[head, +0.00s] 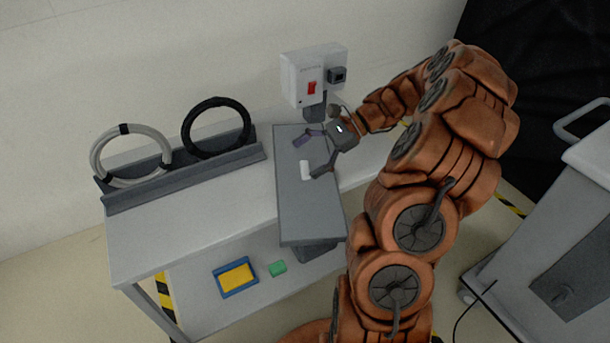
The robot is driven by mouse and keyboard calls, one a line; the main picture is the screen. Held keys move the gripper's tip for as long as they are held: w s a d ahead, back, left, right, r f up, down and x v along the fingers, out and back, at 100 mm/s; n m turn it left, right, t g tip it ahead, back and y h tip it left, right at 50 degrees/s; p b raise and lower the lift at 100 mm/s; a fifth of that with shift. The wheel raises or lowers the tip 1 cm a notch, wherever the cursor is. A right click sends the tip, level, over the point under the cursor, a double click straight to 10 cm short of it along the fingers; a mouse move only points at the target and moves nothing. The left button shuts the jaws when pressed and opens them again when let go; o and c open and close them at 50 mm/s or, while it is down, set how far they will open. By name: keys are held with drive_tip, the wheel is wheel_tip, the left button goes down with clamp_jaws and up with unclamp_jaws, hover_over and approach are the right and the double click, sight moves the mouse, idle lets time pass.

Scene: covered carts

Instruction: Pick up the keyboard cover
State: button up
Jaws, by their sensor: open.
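A long flat grey panel, which looks like the keyboard cover (308,213), lies at the right end of the cart top, its near end jutting past the front edge. My gripper (304,155) is over the far half of this cover, coming from the right. Its two fingers are spread apart, with nothing seen held between them. A small white piece (305,170) shows at the lower fingertip. I cannot tell if it is a finger pad or a handle on the cover. I cannot tell whether the fingers touch the cover.
A white box with a red switch (312,88) stands behind the cover. A grey cable coil (98,165) and a black one (187,130) stand in a dark rack (190,178) at left. A blue-yellow block (237,279) and green block (277,268) lie below. Another cart (560,215) is right.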

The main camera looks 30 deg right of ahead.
sight(309, 167)
drive_tip(key=d+f+m+t, duration=0.1)
drive_tip(key=d, duration=0.2)
drive_tip(key=d+f+m+t, duration=0.1)
drive_tip(key=d+f+m, duration=0.1)
drive_tip(key=d, duration=0.1)
drive_tip(key=d+f+m+t, duration=0.1)
drive_tip(key=d, duration=0.2)
drive_tip(key=shift+s+d+f, duration=0.1)
drive_tip(key=shift+d+f, duration=0.15)
drive_tip(key=shift+d, duration=0.1)
drive_tip(key=shift+f+p+x, duration=0.2)
drive_tip(key=shift+p+x, duration=0.25)
drive_tip(key=shift+x, duration=3.35)
drive_tip(key=shift+d, duration=0.25)
drive_tip(key=c, duration=1.4)
drive_tip(key=shift+r, duration=0.1)
drive_tip(key=shift+r+b, duration=0.35)
drive_tip(key=shift+r, duration=1.35)
drive_tip(key=s+a, duration=0.3)
drive_tip(key=s, duration=0.1)
drive_tip(key=s+a+r+b, duration=0.1)
drive_tip(key=s+a, duration=0.2)
drive_tip(key=a, duration=0.1)
drive_tip(key=s+a+b, duration=0.1)
drive_tip(key=s+a, duration=0.2)
drive_tip(key=s, duration=0.1)
drive_tip(key=shift+s+a+r, duration=0.2)
drive_tip(key=shift+s+a, duration=0.1)
drive_tip(key=shift+a, duration=0.05)
